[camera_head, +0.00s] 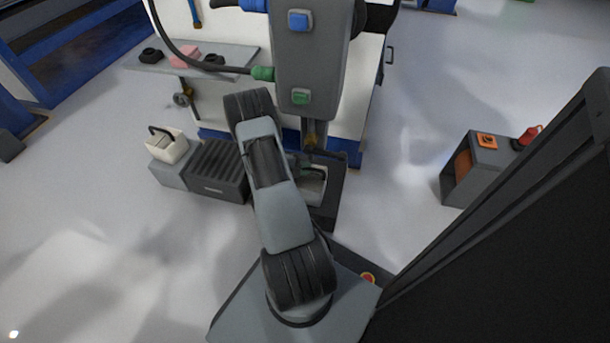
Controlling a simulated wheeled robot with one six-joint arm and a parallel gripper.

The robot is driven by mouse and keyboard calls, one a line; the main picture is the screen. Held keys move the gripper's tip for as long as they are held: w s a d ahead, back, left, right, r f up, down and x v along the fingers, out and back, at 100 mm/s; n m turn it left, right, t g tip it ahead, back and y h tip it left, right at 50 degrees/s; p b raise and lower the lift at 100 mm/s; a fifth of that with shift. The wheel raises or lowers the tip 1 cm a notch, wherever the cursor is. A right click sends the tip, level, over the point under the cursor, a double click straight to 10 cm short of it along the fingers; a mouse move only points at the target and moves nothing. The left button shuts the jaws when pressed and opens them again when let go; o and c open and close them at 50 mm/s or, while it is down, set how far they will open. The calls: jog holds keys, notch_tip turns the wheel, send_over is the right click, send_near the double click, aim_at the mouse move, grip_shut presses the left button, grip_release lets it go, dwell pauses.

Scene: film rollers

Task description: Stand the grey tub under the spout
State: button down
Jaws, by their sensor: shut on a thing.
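The grey tub (315,187) shows as a pale open container just right of my arm, over a dark base plate (326,216) at the machine's foot. My gripper (311,170) is at the tub's top, shut on what looks like its dark handle; my arm hides part of the tub and the fingertips. The spout (314,132) hangs from the underside of the grey machine head, just above the gripper and tub. I cannot tell whether the tub rests on the plate or is held slightly above it.
A cream tub with a dark handle (166,146) stands on a grey block, beside a dark ribbed box (217,168), left of my arm. A shelf (215,57) juts out behind. A grey cabinet (477,168) stands at right. Floor between is clear.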

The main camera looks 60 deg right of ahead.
jog(key=f+b, duration=0.1)
jog(key=f, duration=0.1)
jog(key=f+b, duration=0.1)
jog(key=shift+w+d+f+b, duration=0.1)
jog(key=shift+d+f+b, duration=0.2)
jog(key=shift+f, duration=0.15)
jog(key=c, duration=1.1)
grip_release()
